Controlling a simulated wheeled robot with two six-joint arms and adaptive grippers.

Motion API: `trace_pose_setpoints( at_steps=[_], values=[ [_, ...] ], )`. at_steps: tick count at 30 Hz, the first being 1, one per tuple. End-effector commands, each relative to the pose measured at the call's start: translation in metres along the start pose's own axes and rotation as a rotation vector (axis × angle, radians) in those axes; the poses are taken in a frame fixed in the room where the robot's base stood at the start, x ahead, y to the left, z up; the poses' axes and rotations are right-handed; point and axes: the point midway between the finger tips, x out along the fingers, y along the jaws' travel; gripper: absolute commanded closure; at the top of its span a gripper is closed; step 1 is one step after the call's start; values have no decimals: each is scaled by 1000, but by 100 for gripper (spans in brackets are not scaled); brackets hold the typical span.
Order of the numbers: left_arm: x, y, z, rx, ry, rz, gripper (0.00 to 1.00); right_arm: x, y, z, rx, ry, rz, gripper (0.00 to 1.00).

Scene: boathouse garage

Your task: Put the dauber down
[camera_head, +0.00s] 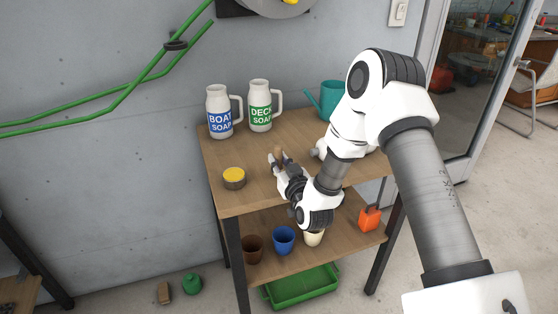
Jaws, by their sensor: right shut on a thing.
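My right gripper (280,162) reaches over the upper board of the wooden shelf table (222,198) from the right. It is shut on a small brown thing, which I take to be the dauber (278,152); only a little of it shows between the fingers. I cannot tell whether the dauber touches the board. My left gripper is not in view.
On the upper board stand a blue-labelled jug (219,112), a green-labelled jug (261,106), a teal watering can (329,98) and a round yellow-topped tin (234,178). Cups, including a blue one (284,240), and an orange item (369,218) stand below. Bare board lies around the tin.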

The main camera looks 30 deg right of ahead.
Motion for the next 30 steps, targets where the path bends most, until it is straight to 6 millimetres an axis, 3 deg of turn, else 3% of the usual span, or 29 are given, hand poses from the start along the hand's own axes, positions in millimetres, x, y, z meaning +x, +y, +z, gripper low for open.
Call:
trace_pose_setpoints(
  at_steps=[18,19,21,30],
  values=[
    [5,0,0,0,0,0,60,0,0,6,0,0,0,100],
    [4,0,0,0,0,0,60,0,0,5,0,0,0,69],
    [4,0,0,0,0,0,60,0,0,5,0,0,0,50],
    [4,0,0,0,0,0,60,-1,0,5,0,-1,0,50]
  ],
)
